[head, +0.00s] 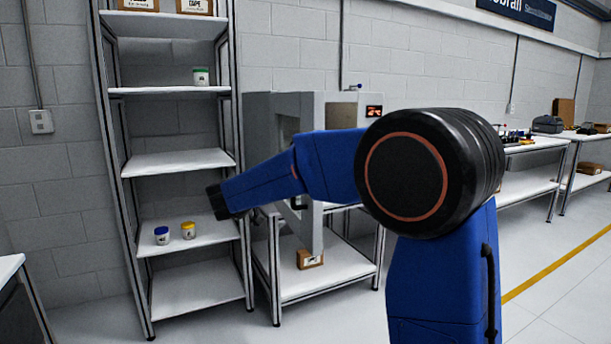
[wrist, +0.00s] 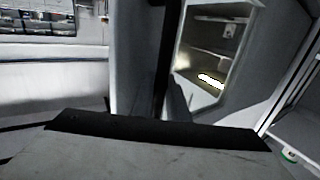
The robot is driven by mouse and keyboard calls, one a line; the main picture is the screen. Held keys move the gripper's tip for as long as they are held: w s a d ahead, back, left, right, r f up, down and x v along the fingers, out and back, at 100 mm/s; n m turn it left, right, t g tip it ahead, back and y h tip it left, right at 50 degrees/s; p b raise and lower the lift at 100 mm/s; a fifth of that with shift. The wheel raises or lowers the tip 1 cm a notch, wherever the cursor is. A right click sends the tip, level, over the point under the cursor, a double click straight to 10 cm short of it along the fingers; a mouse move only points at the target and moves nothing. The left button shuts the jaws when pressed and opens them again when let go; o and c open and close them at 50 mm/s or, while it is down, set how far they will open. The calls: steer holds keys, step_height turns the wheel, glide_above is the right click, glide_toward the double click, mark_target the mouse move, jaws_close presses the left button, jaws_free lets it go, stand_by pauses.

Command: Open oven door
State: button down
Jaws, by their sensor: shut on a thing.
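The grey oven (head: 262,125) has a small lit display (head: 374,111) and stands on a bench against the wall. Its grey door (head: 312,228) stands ajar, swung outward. In the wrist view the lit oven inside (wrist: 208,62), with racks, shows through a frame.
A small box (head: 309,259) lies on the bench's lower shelf. Open floor lies at the right.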

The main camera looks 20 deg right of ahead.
steer(key=shift+w+a+r+m, duration=0.1)
steer(key=shift+a+m, duration=0.05)
steer(key=shift+a, duration=0.35)
steer(key=shift+w+a+m, duration=0.1)
steer(key=shift+a+m, duration=0.05)
steer(key=shift+a, duration=0.35)
steer(key=c, duration=1.7)
jaws_free()
steer(key=shift+d, duration=0.1)
steer(key=v, duration=1.7)
steer(key=shift+w+a, duration=0.1)
steer(key=shift+a, duration=0.25)
